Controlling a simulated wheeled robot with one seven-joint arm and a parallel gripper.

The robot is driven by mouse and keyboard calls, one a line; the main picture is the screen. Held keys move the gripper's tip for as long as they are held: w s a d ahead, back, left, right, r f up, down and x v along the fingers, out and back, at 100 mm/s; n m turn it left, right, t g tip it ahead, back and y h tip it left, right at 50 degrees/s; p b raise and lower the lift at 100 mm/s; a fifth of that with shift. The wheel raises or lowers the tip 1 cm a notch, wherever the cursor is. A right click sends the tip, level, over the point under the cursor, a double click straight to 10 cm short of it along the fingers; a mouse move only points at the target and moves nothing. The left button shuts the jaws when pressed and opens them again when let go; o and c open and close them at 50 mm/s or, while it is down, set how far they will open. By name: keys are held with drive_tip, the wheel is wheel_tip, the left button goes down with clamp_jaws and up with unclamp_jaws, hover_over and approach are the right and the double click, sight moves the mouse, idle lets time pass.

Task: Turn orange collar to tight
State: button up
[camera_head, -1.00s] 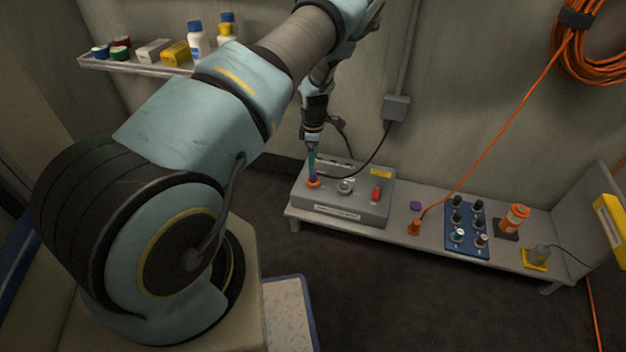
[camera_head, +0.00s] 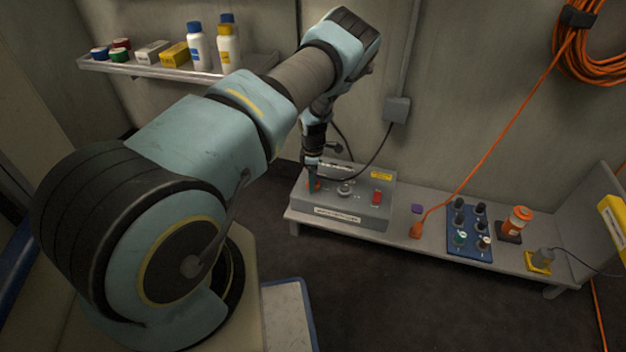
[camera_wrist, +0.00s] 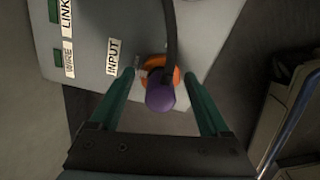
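The orange collar (camera_wrist: 177,75) sits around the base of a purple plug (camera_wrist: 160,98), beside the INPUT label on the grey box (camera_head: 365,210). A black cable runs up from the plug. In the head view the collar (camera_head: 318,185) is mostly hidden behind the fingers. My gripper (camera_wrist: 160,73) is open. Its two green fingers stand on either side of the plug and collar, with gaps visible on both sides. In the head view my gripper (camera_head: 312,186) is low over the left end of the box. I cannot read any tight mark.
On the box are a round knob (camera_head: 345,190) and a red switch (camera_head: 377,198). The bench to the right holds a purple block (camera_head: 417,209), an orange plug (camera_head: 416,230), a blue knob panel (camera_head: 467,240) and an orange canister (camera_head: 518,220). A shelf (camera_head: 150,68) with bottles is upper left.

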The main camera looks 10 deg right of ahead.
drive_tip(key=c, duration=1.1)
drive_tip(key=shift+c, duration=0.2)
drive_tip(key=shift+m, duration=0.4)
drive_tip(key=m, duration=0.3)
drive_tip(key=shift+m, duration=0.3)
drive_tip(key=m, duration=0.4)
drive_tip(key=shift+m, duration=0.3)
drive_tip(key=m, duration=0.4)
drive_tip(key=shift+m+b, duration=0.3)
drive_tip(key=shift+m, duration=2.2)
drive_tip(key=o, duration=1.4)
drive_tip(key=shift+c, duration=0.2)
